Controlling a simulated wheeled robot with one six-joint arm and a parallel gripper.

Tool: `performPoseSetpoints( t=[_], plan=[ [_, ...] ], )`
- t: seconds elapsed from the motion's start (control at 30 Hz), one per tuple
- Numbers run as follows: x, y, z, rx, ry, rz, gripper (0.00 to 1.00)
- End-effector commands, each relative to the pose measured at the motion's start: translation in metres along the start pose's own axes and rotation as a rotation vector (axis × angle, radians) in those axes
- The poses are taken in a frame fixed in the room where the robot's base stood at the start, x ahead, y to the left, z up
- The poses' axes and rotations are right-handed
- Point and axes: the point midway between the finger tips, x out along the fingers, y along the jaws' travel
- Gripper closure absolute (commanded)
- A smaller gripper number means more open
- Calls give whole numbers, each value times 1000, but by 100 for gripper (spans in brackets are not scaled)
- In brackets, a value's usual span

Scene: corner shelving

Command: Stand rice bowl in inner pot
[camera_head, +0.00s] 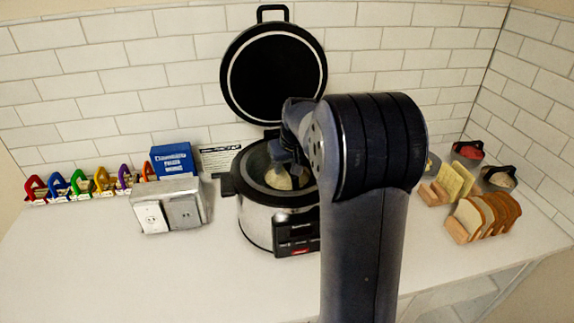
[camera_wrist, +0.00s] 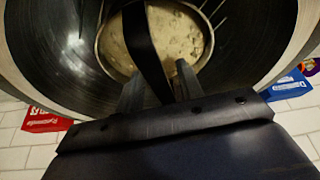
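The rice bowl (camera_wrist: 183,42) holds pale rice and has a black arched handle (camera_wrist: 153,55). It sits within the shiny inner pot (camera_wrist: 245,30) in the wrist view; whether it rests on the pot's floor cannot be seen. In the head view, the rice (camera_head: 278,180) shows inside the open cooker (camera_head: 262,215), and my arm hides the cooker's right side. My gripper (camera_wrist: 160,85) is over the bowl, one finger on each side of the handle. Whether the fingers press on it is unclear. In the head view my gripper (camera_head: 288,160) reaches down into the cooker.
The cooker's black lid (camera_head: 275,75) stands open against the tiled wall. The counter's front left (camera_head: 110,270) is clear.

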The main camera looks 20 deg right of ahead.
Motion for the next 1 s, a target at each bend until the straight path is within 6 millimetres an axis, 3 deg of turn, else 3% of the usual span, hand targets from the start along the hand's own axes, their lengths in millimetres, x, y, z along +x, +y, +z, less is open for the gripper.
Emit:
performPoseSetpoints(
  t=[0.37, 0.8, 1.0],
  plan=[
    [-6, 0, -2, 0, 2, 1, 62],
    [-93, 0, -1, 0, 5, 1, 62],
    [-118, 0, -1, 1, 2, 1, 62]
  ],
)
